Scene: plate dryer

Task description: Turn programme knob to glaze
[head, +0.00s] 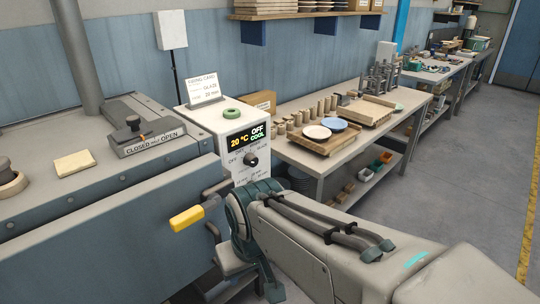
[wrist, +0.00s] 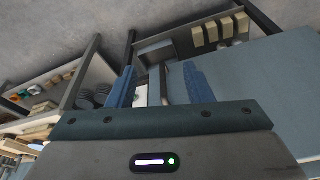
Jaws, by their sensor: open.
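The programme knob (head: 250,159) is a small dark knob on the front of the white control box (head: 205,122) in the head view. Printed words ring it, with OFF at its left and GLAZE readable at its upper right. Its exact pointing is too small to tell. The display (head: 247,138) above it reads 20 °C, OFF, COOL. The lower panel markings are partly hidden by my arm. My gripper (wrist: 160,86) is open in the wrist view, its two blue fingers apart with nothing held. In the head view my wrist is below and in front of the box, apart from the knob.
A card (head: 205,88) on the box reads GLAZE and a time of 20 min. A yellow-gripped handle (head: 187,218) juts from the dryer front, close to my wrist. The vent lever (head: 133,122) is on top. A wooden table (head: 350,150) with plates stands behind right; open floor lies at right.

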